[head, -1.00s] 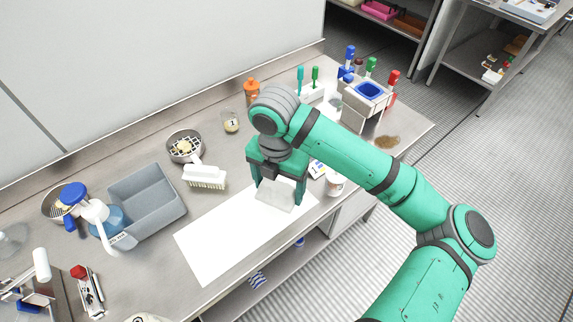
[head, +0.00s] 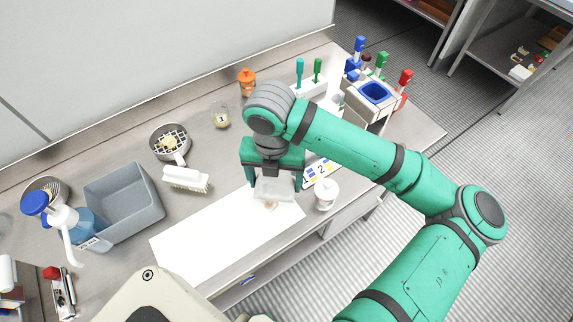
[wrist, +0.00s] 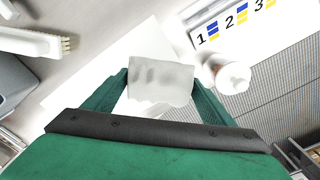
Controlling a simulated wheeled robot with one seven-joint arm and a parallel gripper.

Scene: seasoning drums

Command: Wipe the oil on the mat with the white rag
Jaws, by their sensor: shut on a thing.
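The white rag (head: 272,188) is a pale square held between the fingers of my gripper (head: 273,182), over the right end of the white mat (head: 205,245). The wrist view shows the rag (wrist: 160,82) spanning between both green fingers, with faint grey smudges on it. I cannot tell whether the rag touches the mat. A small faint brownish mark, perhaps oil (head: 270,206), shows at the rag's lower edge. The rag and gripper hide part of the mat.
A white lidded pot (head: 326,195) stands close right of my gripper, by a numbered card (head: 319,172). A white brush (head: 186,179), a sieve pan (head: 170,143) and a grey bin (head: 124,205) stand to the left. The mat's left part is clear.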

